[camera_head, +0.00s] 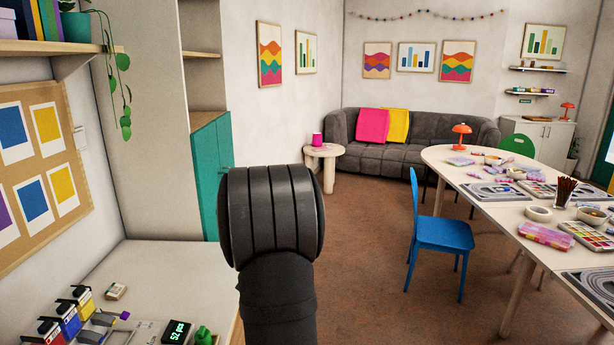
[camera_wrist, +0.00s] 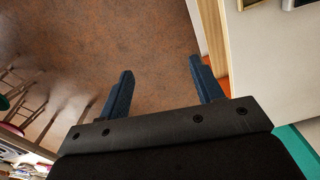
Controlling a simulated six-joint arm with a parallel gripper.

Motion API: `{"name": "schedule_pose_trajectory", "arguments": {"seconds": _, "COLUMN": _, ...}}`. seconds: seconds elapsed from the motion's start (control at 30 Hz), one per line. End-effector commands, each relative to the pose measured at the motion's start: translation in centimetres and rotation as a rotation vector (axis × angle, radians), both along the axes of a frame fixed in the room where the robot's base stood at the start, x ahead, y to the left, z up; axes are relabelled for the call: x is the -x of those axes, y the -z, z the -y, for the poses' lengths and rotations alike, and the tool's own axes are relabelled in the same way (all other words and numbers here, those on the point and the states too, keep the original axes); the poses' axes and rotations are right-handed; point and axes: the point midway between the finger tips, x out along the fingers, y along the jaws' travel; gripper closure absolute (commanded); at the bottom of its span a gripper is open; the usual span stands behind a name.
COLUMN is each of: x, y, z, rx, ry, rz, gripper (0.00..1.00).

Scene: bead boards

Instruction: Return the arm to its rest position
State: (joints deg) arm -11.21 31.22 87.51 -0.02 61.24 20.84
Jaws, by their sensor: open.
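My gripper (camera_wrist: 158,82) shows in the wrist view with its two dark blue fingers spread apart and nothing between them. Brown floor lies beyond the fingertips, so the gripper hangs over open floor. In the head view a thick black part of my arm stands upright in the middle of the picture. The gripper itself does not show in the head view.
A pale counter (camera_head: 150,265) with several small items is at the lower left. A teal cabinet (camera_head: 210,165) stands behind it. A blue chair (camera_head: 440,235) and a long craft table (camera_head: 470,180) are at the right. Brown floor (camera_head: 370,270) between is clear.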

Motion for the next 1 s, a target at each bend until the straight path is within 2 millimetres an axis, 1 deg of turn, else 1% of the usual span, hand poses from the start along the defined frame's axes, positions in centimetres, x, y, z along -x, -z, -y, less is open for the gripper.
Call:
{"name": "schedule_pose_trajectory", "arguments": {"seconds": 0.03, "x": 0.6, "y": 0.0, "z": -1.1, "rx": 0.0, "ry": -0.017, "rz": 0.0, "gripper": 0.4}}
{"name": "schedule_pose_trajectory", "arguments": {"seconds": 0.1, "x": 1.4, "y": 0.0, "z": -2.2, "rx": 0.0, "ry": -0.033, "rz": 0.0, "gripper": 0.4}}
{"name": "schedule_pose_trajectory", "arguments": {"seconds": 0.5, "x": 6.4, "y": -0.1, "z": -8.5, "rx": 0.0, "ry": -0.133, "rz": 0.0, "gripper": 0.4}}
{"name": "schedule_pose_trajectory", "arguments": {"seconds": 0.67, "x": 8.7, "y": -0.1, "z": -10.7, "rx": 0.0, "ry": -0.174, "rz": 0.0, "gripper": 0.4}}
{"name": "schedule_pose_trajectory", "arguments": {"seconds": 1.0, "x": 14.1, "y": 0.1, "z": -14.9, "rx": 0.0, "ry": -0.265, "rz": 0.0, "gripper": 0.4}}
